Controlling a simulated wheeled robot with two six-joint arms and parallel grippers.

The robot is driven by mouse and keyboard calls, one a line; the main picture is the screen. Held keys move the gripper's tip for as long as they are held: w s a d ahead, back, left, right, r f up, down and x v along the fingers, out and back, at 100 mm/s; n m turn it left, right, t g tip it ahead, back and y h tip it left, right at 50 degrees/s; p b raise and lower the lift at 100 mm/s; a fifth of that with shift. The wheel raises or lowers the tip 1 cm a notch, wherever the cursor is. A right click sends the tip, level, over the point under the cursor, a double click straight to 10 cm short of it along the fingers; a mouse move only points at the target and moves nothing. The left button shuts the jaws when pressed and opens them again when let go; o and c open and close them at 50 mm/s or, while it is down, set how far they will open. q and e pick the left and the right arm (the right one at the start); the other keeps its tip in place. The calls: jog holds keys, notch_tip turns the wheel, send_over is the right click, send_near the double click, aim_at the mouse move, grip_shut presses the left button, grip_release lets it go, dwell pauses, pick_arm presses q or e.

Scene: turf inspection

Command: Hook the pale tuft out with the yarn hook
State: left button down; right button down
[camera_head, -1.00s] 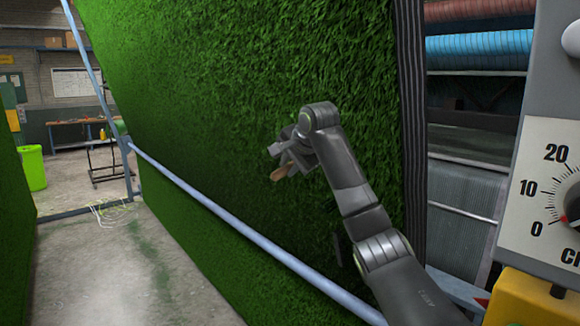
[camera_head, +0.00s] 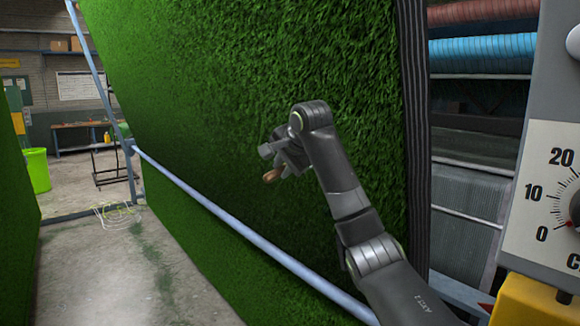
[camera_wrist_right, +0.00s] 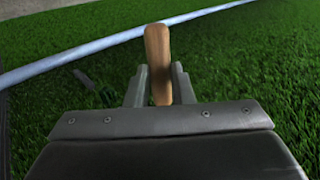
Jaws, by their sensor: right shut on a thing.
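My right gripper (camera_head: 276,161) is in front of the hanging green turf (camera_head: 230,90), near its middle. It is shut on a tan wooden handle, which I take to be the yarn hook (camera_head: 272,175). In the right wrist view the handle (camera_wrist_right: 158,52) stands upright between the two fingers (camera_wrist_right: 157,88). The hook's metal end is not visible in either view. I cannot make out a pale tuft on the turf. I cannot tell whether the hook touches the turf. My left gripper is not in view.
A pale blue rail (camera_head: 240,234) crosses the turf's lower part. A grey control box with a dial (camera_head: 545,190) stands close at the right. A small dark object (camera_wrist_right: 106,96) shows by the turf in the wrist view. Concrete floor (camera_head: 120,275) is open at left.

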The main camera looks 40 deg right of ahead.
aim_at(267, 176)
jog(key=shift+s+a+f+b, duration=0.1)
jog(key=shift+a+f+b, duration=0.15)
jog(key=shift+a, duration=0.6)
jog(key=shift+s+a+f+b, duration=0.1)
jog(key=shift+a+f, duration=0.1)
jog(key=shift+a, duration=0.7)
jog(key=shift+a+f+b, duration=0.2)
jog(key=shift+a+f, duration=0.05)
jog(key=shift+a, duration=0.6)
jog(key=shift+d, duration=0.1)
jog(key=s+a+f+n+y+b, duration=0.1)
jog(key=s+a+f+b, duration=0.1)
jog(key=a+f, duration=0.5)
jog(key=s+a+f+n+y+b, duration=0.1)
jog(key=s+a+f+b, duration=0.1)
jog(key=f, duration=0.9)
jog(key=s+a+f+n+b, duration=0.1)
jog(key=s+a+f+b, duration=0.1)
jog(key=a+f, duration=0.5)
jog(key=s+a+f+b, duration=0.2)
jog(key=s+f+b, duration=0.4)
jog(key=s+f, duration=1)
jog(key=shift+s+a+f+m, duration=0.15)
jog(key=shift+s+m, duration=0.25)
jog(key=shift+s, duration=0.15)
